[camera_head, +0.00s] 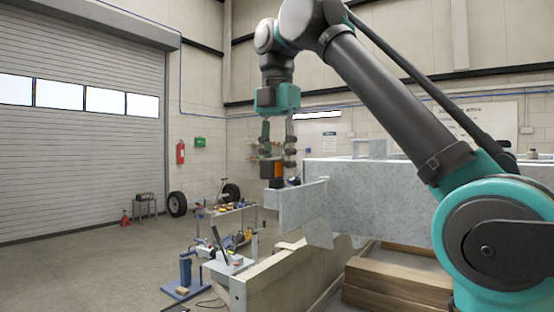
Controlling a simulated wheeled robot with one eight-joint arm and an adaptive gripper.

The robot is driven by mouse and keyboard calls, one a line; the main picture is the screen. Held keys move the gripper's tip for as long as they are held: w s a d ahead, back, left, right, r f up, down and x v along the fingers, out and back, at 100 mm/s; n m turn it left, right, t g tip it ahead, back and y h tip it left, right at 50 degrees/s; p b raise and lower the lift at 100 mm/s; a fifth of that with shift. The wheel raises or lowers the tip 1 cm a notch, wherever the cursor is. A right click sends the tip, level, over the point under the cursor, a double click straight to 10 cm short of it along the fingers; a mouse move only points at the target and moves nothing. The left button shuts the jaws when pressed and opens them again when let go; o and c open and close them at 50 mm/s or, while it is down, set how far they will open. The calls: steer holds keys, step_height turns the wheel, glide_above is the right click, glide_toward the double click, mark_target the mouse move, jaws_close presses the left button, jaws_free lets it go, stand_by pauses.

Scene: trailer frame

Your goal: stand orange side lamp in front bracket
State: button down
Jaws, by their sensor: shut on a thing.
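My gripper (277,160) points down over the near left end of the grey metal trailer frame (380,195). It is shut on the orange side lamp (271,169), which looks upright between the fingers. A small dark piece (276,184) shows right under the lamp at the top edge of the frame's end plate. I cannot tell whether this is the lamp's base or the front bracket. I also cannot tell whether the lamp touches the frame. The fingers hide part of the lamp.
Wooden boards (400,275) lie below the frame. A low bench with tools (228,218) and a blue stand (187,275) are at the left of the frame. A tyre (177,204) and a red extinguisher (180,153) are by the wall. The floor at left is open.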

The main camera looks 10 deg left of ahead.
steer(key=shift+f, duration=0.8)
steer(key=c, duration=1)
jaws_free()
